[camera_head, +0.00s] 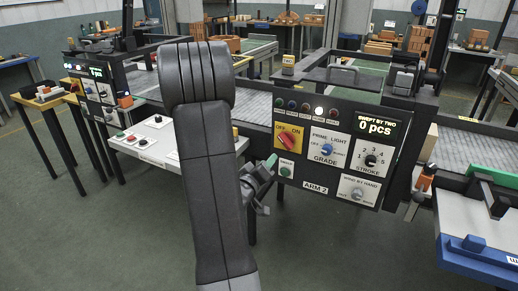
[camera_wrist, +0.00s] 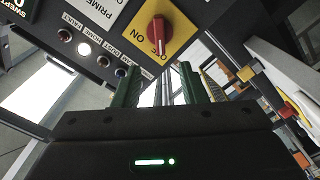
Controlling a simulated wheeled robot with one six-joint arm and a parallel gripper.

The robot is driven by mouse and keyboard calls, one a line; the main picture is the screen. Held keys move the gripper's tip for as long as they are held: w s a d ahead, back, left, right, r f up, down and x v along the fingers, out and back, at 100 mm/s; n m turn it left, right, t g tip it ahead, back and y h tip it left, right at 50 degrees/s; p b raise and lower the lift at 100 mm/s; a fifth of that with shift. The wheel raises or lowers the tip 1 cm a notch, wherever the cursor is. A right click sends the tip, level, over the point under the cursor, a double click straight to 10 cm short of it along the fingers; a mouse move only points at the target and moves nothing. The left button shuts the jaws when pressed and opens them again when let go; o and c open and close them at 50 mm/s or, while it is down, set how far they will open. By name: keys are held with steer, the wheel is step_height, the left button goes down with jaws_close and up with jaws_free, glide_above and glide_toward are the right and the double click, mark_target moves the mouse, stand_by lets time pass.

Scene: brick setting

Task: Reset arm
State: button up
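My arm stands across the middle of the head view. My gripper (camera_head: 268,165) shows beyond it, partly hidden, with a green finger close to the lower left edge of the ARM 2 control panel (camera_head: 315,188). In the wrist view my gripper (camera_wrist: 160,88) has its two green fingers apart, with nothing seen between them. The red OFF/ON knob (camera_head: 289,138) is on a yellow plate at the panel's left. In the wrist view the red knob (camera_wrist: 158,32) lies just beyond the fingertips, with no contact visible. A green button (camera_head: 286,171) sits below the knob.
A white button table (camera_head: 160,148) stands left, a white-topped bench (camera_head: 480,225) right. Open floor lies in front.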

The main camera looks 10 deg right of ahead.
mark_target(283, 143)
steer(key=p+x, duration=0.1)
steer(key=x, duration=1.2)
steer(key=shift+w+d, duration=0.3)
